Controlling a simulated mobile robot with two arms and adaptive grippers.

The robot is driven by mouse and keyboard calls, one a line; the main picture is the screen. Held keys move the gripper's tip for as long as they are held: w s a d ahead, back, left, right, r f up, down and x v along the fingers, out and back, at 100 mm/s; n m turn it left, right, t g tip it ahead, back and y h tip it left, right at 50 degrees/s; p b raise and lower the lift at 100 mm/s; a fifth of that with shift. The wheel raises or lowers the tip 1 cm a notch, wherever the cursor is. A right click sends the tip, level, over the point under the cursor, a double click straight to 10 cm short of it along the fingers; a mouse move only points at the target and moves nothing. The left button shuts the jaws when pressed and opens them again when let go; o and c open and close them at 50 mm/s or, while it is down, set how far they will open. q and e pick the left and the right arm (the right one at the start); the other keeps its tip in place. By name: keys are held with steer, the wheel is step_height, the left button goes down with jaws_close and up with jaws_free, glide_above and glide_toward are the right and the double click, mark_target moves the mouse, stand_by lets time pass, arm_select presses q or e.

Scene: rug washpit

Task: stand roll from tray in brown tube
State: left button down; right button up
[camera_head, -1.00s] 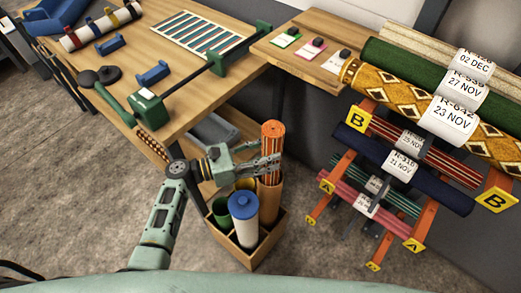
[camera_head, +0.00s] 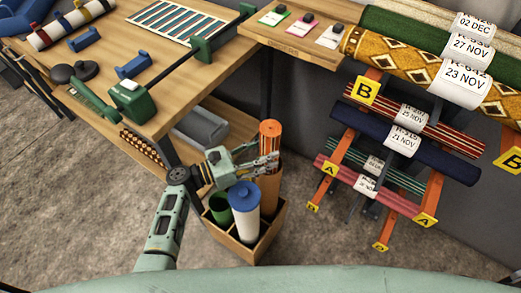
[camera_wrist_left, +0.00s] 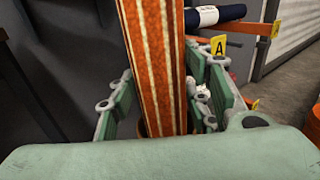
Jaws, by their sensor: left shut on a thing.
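The orange-and-cream striped roll (camera_head: 270,135) stands close to upright, its lower end inside the brown tube (camera_head: 268,192). The tube stands in the back right of a wooden crate (camera_head: 258,247). My left gripper (camera_head: 268,161) is shut on the roll just above the tube's mouth. In the left wrist view the roll (camera_wrist_left: 153,60) rises between the two green fingers, with a piece of the tube's rim behind it. How deep the roll sits is hidden. A grey tray (camera_head: 203,127) lies on the shelf under the table. My right gripper is not in view.
The crate also holds a white tube with a blue cap (camera_head: 243,205) and a green tube (camera_head: 219,207). A wooden workbench (camera_head: 185,85) is behind on the left. A rack with labelled rugs (camera_head: 400,130) stands close on the right.

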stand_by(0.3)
arm_select(q)
steer(key=c, duration=0.8)
jaws_free()
steer(key=shift+c, duration=0.2)
steer(key=shift+s+a+f, duration=0.15)
steer(key=shift+a, duration=0.15)
steer(key=v, duration=1.1)
steer(key=shift+a, duration=0.15)
